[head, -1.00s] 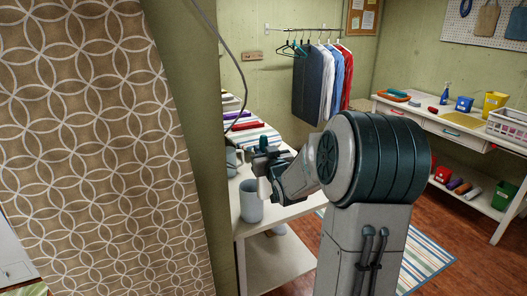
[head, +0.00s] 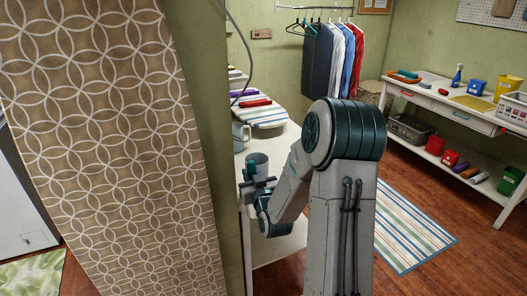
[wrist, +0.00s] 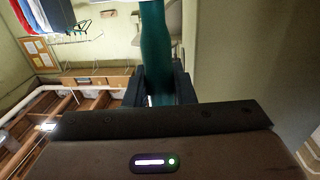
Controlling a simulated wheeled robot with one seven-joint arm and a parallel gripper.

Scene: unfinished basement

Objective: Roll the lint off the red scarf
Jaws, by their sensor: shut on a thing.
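Only a small teal part shows above the gripper in the head view; I cannot see a lint roller's head. A red folded cloth (head: 255,103), which looks like the red scarf, lies on the striped board, beyond and apart from my gripper. It is too small to show any lint.
A striped ironing board (head: 268,119) rests at the back of the white table, with a purple item (head: 243,93) by the red one. A patterned curtain (head: 110,130) and wall edge stand close at left. Clothes (head: 335,55) hang behind. A workbench (head: 440,98) stands right; floor between is open.

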